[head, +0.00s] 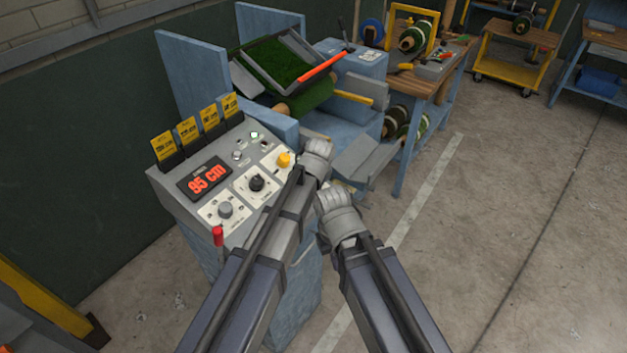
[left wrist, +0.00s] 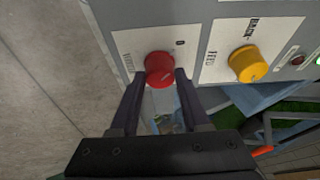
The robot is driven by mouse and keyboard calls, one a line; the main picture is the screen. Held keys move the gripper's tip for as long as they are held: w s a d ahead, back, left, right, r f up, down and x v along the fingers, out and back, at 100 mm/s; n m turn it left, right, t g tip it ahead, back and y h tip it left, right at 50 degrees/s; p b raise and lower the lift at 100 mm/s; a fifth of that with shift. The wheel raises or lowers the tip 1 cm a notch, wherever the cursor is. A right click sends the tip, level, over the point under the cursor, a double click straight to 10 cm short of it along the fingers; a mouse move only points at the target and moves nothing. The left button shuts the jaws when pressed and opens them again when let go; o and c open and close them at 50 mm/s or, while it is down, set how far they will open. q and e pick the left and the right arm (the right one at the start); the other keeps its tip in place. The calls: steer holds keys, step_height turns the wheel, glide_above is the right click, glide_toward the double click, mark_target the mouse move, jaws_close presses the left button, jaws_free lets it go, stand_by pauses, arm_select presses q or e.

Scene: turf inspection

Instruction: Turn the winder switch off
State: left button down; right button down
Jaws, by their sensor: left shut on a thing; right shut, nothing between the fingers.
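The winder switch is a red round knob (left wrist: 159,69) on a white label plate with a small "0" mark in the left wrist view. The plate's other lettering is hard to read. My left gripper (left wrist: 160,80) has one finger on each side of the knob and is shut on it. In the head view my left gripper (head: 316,152) is at the right end of the control panel (head: 190,203), and its hand and arm hide the red knob. My right gripper (head: 331,196) is shut and empty, beside the left arm and right of the panel.
A yellow knob (head: 284,160), a black knob (head: 257,183) and a grey knob (head: 225,210) sit on the panel near my left arm. A red-topped lever (head: 217,237) stands at its front. The display (head: 205,179) reads 95 cm. Open floor lies to the right.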

stand_by(0.3)
arm_select(q)
steer(key=shift+c, duration=1.9)
jaws_free()
steer(key=shift+s+r+p, duration=0.15)
steer(key=shift+r+p, duration=0.3)
steer(key=shift+p, duration=0.05)
steer(key=p+v, duration=0.6)
steer(key=v, duration=0.1)
steer(key=shift+f, duration=0.15)
